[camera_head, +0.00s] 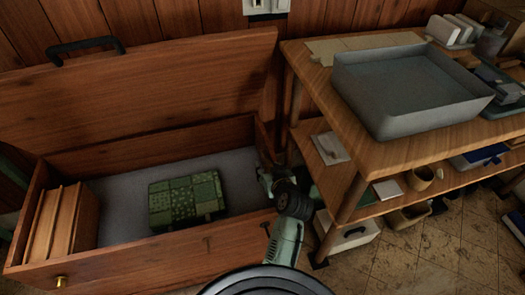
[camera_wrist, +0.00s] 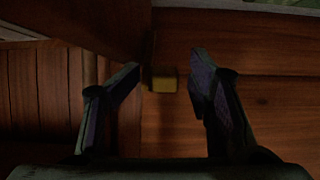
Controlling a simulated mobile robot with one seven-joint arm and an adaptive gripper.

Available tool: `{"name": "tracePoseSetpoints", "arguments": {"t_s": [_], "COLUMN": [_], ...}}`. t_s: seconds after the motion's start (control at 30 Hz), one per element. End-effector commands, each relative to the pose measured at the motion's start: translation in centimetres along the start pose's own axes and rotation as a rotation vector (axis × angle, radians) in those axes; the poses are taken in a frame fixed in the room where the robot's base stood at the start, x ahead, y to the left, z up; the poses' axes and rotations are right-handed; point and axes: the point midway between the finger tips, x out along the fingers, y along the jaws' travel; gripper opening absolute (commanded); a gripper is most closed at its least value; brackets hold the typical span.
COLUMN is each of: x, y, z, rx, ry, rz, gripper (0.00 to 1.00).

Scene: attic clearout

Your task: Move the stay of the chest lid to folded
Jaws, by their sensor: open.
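The wooden chest (camera_head: 170,245) stands at the left with its lid (camera_head: 150,85) raised and leaning back. My gripper (camera_head: 265,172) is at the chest's right end, beside the end wall and below the lid's right edge. In the wrist view my gripper (camera_wrist: 165,62) is open, with its two fingers apart. A small yellow, brass-like block (camera_wrist: 160,79) shows between and beyond the fingertips, against the wood; it may belong to the stay. I see no contact with it. The stay is not clearly seen in the head view, where my gripper covers that corner.
A folded green patchwork cloth (camera_head: 186,200) and upright brown boards (camera_head: 58,220) lie inside the chest. A wooden shelf unit (camera_head: 400,150) stands close at the right, bearing a grey tray (camera_head: 410,95). A white box (camera_head: 347,235) is under it.

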Motion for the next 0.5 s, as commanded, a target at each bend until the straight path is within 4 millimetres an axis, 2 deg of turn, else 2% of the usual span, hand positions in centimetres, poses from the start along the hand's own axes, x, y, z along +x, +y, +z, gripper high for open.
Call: {"name": "tracePoseSetpoints", "arguments": {"t_s": [0.03, 0.27, 0.5], "x": [0.1, 0.0, -2.2], "y": [0.1, 0.1, 0.0], "z": [0.5, 0.4, 0.2], "rx": [0.004, 0.004, 0.004], "ry": [-0.01, -0.009, -0.006], "rz": [0.001, 0.0, 0.0], "gripper": [0.49, 0.49, 0.49]}}
